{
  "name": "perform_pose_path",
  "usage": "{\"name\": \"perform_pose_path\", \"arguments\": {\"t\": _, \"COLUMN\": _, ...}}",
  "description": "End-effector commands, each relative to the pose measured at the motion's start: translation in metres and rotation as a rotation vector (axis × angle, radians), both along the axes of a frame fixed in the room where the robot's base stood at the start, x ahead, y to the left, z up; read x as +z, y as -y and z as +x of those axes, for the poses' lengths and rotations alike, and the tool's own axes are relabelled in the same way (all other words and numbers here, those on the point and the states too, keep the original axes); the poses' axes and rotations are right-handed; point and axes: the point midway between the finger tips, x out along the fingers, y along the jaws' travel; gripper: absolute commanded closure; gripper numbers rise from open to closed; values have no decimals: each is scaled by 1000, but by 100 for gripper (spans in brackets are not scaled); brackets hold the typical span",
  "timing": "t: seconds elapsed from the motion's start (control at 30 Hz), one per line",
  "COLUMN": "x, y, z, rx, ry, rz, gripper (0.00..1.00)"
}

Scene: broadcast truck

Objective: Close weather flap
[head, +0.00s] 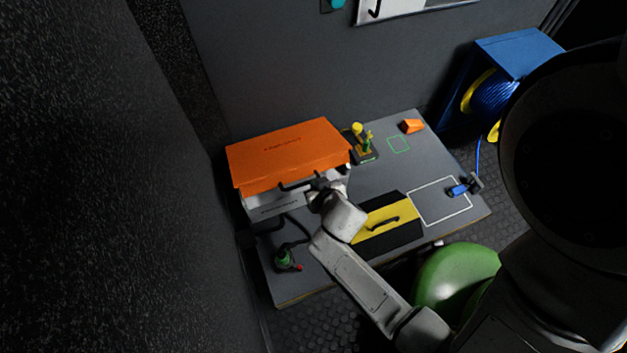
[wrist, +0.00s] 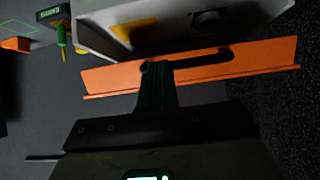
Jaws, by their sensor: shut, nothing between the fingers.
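The orange weather flap (head: 285,150) is on the grey-white box (head: 280,208) at the table's left side. It is raised, and the white front of the box shows below its near edge. In the wrist view the flap (wrist: 115,78) is an orange strip with a dark bar handle (wrist: 205,60) along it. My gripper (head: 318,184) is at the flap's near edge by the handle. In the wrist view its fingers (wrist: 152,72) are together and overlap the left end of the handle; I cannot tell whether they touch it. Nothing is held.
A black case with a yellow top (head: 385,222) lies right of my arm. A green-and-red item (head: 287,260) with a dark cable stands front left. A yellow-green item (head: 361,140) and an orange block (head: 411,126) sit at the back.

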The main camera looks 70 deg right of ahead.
Motion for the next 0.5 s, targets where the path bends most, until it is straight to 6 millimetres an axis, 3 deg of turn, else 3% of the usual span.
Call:
{"name": "perform_pose_path", "arguments": {"t": 0.03, "x": -19, "y": -1, "z": -2, "rx": 1, "ry": 0, "rz": -1, "gripper": 100}}
{"name": "perform_pose_path", "arguments": {"t": 0.5, "x": -90, "y": -10, "z": -10, "rx": -1, "ry": -1, "rz": 0, "gripper": 100}}
